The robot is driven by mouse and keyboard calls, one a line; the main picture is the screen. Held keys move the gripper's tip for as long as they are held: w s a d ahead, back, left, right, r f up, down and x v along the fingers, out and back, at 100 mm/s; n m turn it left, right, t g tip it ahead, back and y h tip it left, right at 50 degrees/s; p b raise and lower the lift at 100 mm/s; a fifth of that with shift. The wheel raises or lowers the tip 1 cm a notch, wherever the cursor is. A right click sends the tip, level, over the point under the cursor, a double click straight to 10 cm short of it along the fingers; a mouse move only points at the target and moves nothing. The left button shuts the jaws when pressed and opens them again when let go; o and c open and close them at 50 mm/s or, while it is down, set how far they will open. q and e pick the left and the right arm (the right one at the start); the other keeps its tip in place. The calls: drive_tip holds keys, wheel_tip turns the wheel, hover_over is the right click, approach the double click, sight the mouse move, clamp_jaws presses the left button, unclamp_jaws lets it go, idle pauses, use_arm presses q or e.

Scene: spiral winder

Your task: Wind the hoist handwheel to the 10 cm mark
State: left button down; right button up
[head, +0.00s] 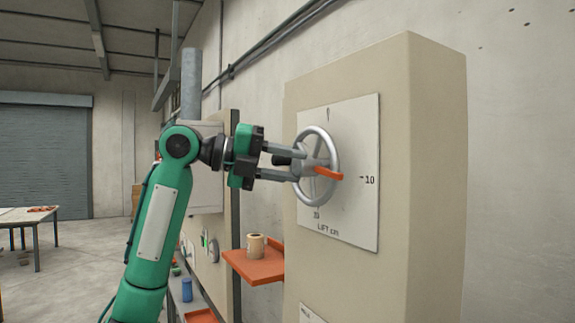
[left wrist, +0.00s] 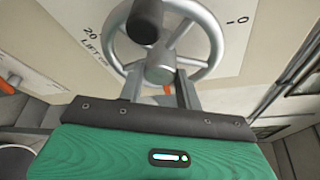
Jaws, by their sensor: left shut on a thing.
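The grey handwheel (head: 331,143) is mounted on a white dial plate (head: 350,220) marked 0 at the top, 10 at the right and LIFT cm below. Its orange pointer (head: 328,174) points right and slightly down, roughly toward the 10 mark (head: 369,181); exact alignment is hard to judge. My left gripper (head: 300,165) is shut on the handwheel, its fingers either side of the hub (left wrist: 160,66). The wheel's black knob (left wrist: 145,20) stands above the hub in the left wrist view. There the gripper hides the 10 mark. My right gripper is out of view.
The dial is on a tall beige cabinet (head: 437,160). An orange shelf (head: 262,268) with a tan roll (head: 256,246) juts out below my left gripper. A grey pole (head: 191,85) and wall panel stand behind the arm. A table (head: 20,216) is far left.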

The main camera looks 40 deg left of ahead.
use_arm(q)
drive_tip(key=shift+f, duration=0.1)
drive_tip(key=c, duration=1)
unclamp_jaws()
drive_tip(key=shift+o, duration=0.2)
drive_tip(key=b+v, duration=0.4)
drive_tip(key=v, duration=0.9)
drive_tip(key=shift+s+a+r, duration=0.25)
drive_tip(key=shift+s, duration=0.05)
